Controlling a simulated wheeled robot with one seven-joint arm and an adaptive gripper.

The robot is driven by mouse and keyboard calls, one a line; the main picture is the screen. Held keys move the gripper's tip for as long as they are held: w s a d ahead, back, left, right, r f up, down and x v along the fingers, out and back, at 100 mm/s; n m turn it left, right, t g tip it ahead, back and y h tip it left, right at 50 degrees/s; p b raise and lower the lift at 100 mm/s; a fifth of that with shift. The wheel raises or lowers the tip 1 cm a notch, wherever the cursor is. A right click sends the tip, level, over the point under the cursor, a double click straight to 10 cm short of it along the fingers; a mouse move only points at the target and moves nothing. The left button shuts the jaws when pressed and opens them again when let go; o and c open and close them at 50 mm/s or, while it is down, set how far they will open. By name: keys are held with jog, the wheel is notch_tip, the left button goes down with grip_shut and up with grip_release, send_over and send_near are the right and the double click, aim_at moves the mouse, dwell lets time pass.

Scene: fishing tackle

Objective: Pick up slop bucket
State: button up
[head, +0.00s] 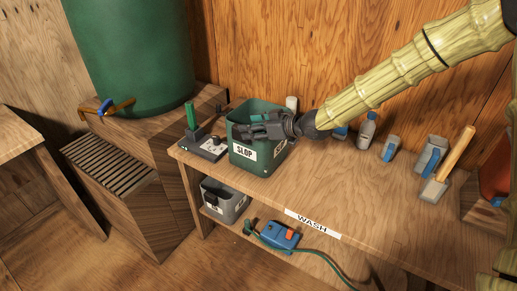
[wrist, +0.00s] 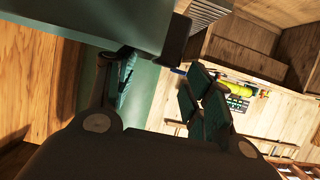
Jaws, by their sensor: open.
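The slop bucket (head: 243,152) is a dark green, square-sided bucket with white "SLOP" labels. It stands upright on the wooden bench at its left part in the head view. My gripper (head: 244,130) is at the bucket's upper part, partly covering its rim and opening. In the wrist view my gripper (wrist: 160,95) has its two fingers apart. A teal-green wall (wrist: 95,22), likely the bucket's, fills the upper left there, close to the left finger. I cannot tell whether the finger touches it or whether the rim lies between the fingers.
The bench (head: 330,190) has a "WASH" label on its front edge. A grey device with a green handle (head: 205,147) stands left of the bucket. Bottles (head: 367,130), scoops and a brush (head: 447,165) stand to the right. A grey bin (head: 224,204) and blue tool (head: 281,236) are on the lower shelf.

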jog(key=x, duration=0.2)
jog(key=p+x, duration=0.1)
jog(key=x, duration=0.2)
jog(key=shift+s+f, duration=0.15)
jog(key=shift+f, duration=0.1)
jog(key=shift+c, duration=0.4)
grip_shut()
jog(key=shift+r, duration=0.1)
